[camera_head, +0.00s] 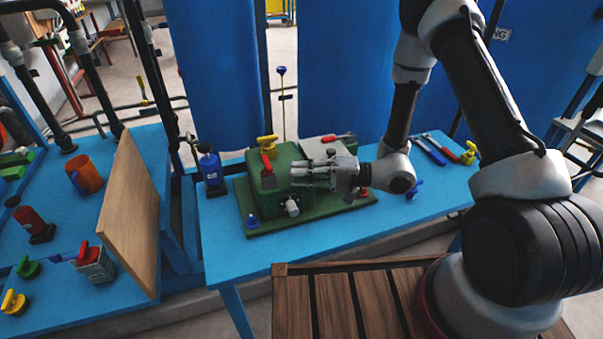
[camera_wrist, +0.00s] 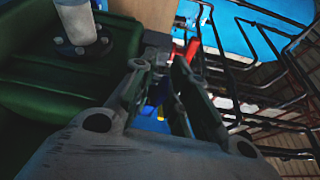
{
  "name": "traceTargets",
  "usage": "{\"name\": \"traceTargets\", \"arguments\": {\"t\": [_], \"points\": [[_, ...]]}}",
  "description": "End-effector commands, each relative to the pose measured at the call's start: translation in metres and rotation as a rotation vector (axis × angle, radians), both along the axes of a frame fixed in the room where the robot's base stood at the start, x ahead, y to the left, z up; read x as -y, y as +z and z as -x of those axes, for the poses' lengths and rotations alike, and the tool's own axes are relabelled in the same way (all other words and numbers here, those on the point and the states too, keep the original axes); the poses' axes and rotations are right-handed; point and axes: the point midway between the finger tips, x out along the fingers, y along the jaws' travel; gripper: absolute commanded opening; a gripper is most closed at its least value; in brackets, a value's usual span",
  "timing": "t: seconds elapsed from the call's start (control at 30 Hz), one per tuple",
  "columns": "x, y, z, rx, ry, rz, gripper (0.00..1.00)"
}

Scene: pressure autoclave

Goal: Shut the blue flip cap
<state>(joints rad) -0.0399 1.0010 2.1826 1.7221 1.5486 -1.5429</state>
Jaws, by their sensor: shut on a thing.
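The green autoclave body (camera_head: 283,178) stands on a green base plate (camera_head: 335,213) on the blue table. A small blue piece (camera_head: 252,221) sits at the plate's front left corner; I cannot tell whether it is the flip cap. My gripper (camera_head: 292,177) reaches leftward across the front of the green body, beside a red lever (camera_head: 268,164) and above a pale round fitting (camera_head: 292,207). In the wrist view my gripper (camera_wrist: 162,58) has its fingertips close together on something small and greyish, too dark to make out. The green body fills that view's left side.
A blue bottle (camera_head: 210,168) stands left of the plate. A wooden board (camera_head: 131,215) stands upright on the left table. A blue handle (camera_head: 415,188) and tools (camera_head: 430,150) lie right of the plate. A slatted wooden surface (camera_head: 338,304) is in front.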

Motion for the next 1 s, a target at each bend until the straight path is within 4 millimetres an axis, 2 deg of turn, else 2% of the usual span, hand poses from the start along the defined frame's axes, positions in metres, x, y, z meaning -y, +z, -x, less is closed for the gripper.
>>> {"name": "traceTargets", "arguments": {"t": [1.0], "points": [[0.0000, 0.0002, -0.0022, 0.045, -0.004, -0.016, 0.00]]}}
